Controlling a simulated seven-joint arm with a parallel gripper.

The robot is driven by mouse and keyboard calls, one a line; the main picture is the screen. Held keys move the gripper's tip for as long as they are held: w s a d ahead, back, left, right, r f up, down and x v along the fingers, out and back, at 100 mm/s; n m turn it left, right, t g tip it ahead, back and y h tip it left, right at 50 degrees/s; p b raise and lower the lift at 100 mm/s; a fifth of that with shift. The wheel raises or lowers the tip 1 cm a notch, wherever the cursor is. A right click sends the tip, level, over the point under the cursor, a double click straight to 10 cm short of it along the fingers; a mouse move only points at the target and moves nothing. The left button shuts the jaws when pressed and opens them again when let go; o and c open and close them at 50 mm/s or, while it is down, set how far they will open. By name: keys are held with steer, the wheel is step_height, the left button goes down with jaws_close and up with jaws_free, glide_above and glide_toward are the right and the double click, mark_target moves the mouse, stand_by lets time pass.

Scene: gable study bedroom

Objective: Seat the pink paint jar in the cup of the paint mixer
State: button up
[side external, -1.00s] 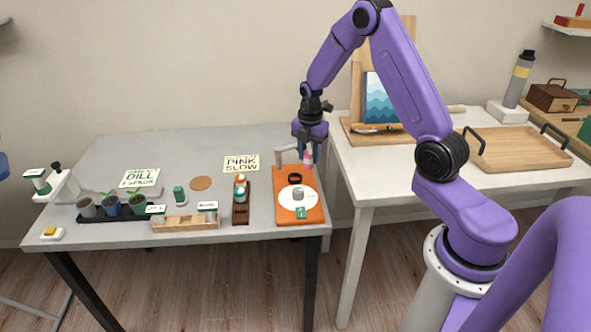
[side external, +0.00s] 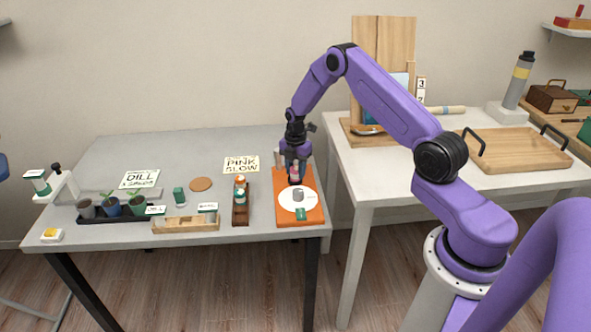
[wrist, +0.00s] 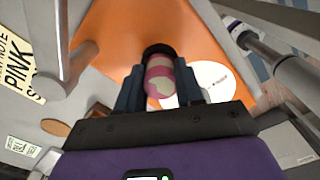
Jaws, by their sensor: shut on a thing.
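The paint mixer has an orange base (side external: 284,213) with a white disc (side external: 285,203), a grey knob (side external: 298,195) and a green part (side external: 301,214) at the front. My gripper (side external: 295,172) is over the back of the base, shut on the pink paint jar (side external: 294,175). In the wrist view the jar (wrist: 159,80), pink with a pale patch, sits between the fingers. Its far end meets the black cup (wrist: 157,49). The cup is mostly hidden in the side view. I cannot tell whether the jar is inside it or just above.
A dark rack (side external: 240,215) with orange-capped and teal jars stands left of the mixer. A "PINK SLOW" card (side external: 241,164) lies behind it. The mixer's grey arm (wrist: 67,55) rises beside my gripper in the wrist view. A second table (side external: 400,175) stands to the right.

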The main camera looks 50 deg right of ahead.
steer(key=shift+f, duration=0.25)
steer(key=o, duration=1.1)
steer(key=shift+c, duration=0.2)
steer(key=shift+r, duration=0.15)
